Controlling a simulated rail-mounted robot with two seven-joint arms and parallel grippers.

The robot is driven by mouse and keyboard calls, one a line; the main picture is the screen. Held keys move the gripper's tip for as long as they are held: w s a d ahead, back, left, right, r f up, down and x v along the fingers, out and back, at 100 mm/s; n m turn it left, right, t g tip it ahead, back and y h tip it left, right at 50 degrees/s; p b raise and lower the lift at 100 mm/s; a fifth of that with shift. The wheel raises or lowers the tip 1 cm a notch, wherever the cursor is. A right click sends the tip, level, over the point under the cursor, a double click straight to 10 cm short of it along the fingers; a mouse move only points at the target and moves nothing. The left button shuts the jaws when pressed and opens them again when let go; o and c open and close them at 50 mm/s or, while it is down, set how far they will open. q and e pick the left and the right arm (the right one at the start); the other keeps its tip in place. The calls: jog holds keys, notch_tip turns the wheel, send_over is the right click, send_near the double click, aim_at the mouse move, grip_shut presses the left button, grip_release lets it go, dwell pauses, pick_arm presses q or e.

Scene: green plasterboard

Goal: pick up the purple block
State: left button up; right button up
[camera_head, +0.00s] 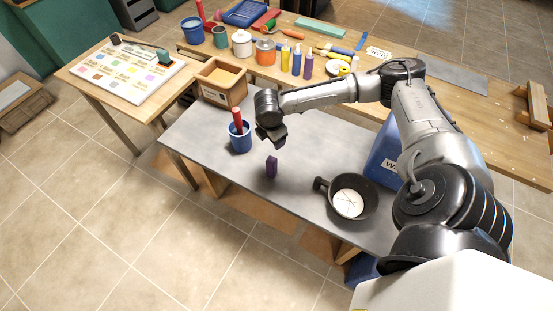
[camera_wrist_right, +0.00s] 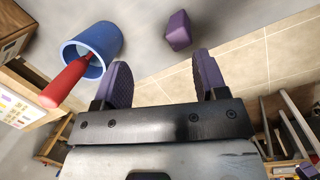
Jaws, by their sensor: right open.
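The purple block (camera_head: 271,167) stands upright on the grey table (camera_head: 215,140), near its front edge. It also shows in the right wrist view (camera_wrist_right: 178,31), beyond the fingertips. My right gripper (camera_head: 273,137) is above the table, above and behind the block in the head view. In the right wrist view my right gripper (camera_wrist_right: 162,72) is open, with two purple-padded fingers apart and nothing between them. The block is apart from both fingers. My left gripper is not in view.
A blue cup (camera_head: 240,142) with a red-handled tool (camera_head: 237,117) stands left of the block. A black pan (camera_head: 364,208) holding a white disc (camera_head: 348,204) lies to the right. A wooden box (camera_head: 220,82) and a blue container (camera_head: 383,160) stand farther back. Bare table surrounds the block.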

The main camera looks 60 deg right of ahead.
aim_at(271, 160)
jog(key=f+n, duration=0.1)
jog(key=f, duration=0.2)
jog(key=a+f+n+y, duration=0.1)
jog(key=f+n, duration=0.1)
jog(key=f, duration=0.1)
jog(key=a+f+n+y+b, duration=0.1)
jog(key=f, duration=0.2)
jog(key=shift+f+n, duration=0.15)
jog(key=shift+n, duration=0.15)
jog(key=f, duration=0.4)
jog(key=shift+s, duration=0.2)
jog(key=shift+f, duration=0.45)
jog(key=c, duration=1)
